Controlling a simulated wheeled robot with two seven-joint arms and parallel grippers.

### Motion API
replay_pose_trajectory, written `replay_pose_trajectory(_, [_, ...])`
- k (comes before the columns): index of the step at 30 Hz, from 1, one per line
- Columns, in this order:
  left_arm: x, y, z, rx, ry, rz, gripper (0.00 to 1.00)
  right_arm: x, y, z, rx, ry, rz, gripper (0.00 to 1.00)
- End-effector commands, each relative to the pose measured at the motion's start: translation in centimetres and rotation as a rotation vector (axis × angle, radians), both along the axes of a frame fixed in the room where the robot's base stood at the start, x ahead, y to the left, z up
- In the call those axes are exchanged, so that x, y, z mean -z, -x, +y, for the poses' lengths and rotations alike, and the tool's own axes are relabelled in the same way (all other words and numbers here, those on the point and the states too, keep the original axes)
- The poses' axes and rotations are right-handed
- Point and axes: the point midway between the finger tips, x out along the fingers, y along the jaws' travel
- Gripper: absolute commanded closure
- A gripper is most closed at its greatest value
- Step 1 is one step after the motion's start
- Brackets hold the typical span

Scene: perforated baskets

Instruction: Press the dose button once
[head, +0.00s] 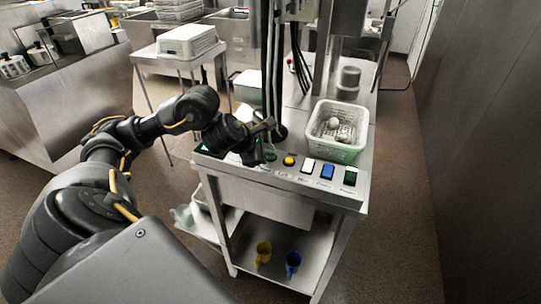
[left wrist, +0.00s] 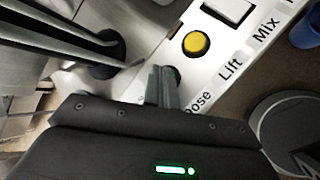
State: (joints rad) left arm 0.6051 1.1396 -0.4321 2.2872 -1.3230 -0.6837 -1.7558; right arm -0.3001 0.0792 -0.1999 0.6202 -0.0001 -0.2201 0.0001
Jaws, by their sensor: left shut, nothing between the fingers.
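The control panel (head: 262,169) runs along the front edge of the steel stand. My left gripper (head: 258,153) is shut and empty, pointing down at the panel by this button. In the left wrist view its fingers (left wrist: 164,80) overlap the button; I cannot tell whether they touch it. My right gripper is not in view.
A yellow button (head: 289,160) labelled Lift is close on the right, then a white switch (head: 308,165), a blue switch (head: 327,171) and a green switch (head: 351,176). A perforated basket (head: 350,152) stands behind them. Dark vertical hoses (head: 270,60) rise behind my gripper.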

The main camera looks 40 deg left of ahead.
Motion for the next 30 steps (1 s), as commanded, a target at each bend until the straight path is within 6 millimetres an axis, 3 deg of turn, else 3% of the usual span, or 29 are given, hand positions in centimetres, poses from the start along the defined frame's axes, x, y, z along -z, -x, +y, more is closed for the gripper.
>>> replay_pose_trajectory(30, [-2.0, 0.0, 0.0, 0.001, -0.001, 0.001, 1.00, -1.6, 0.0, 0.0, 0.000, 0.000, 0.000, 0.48])
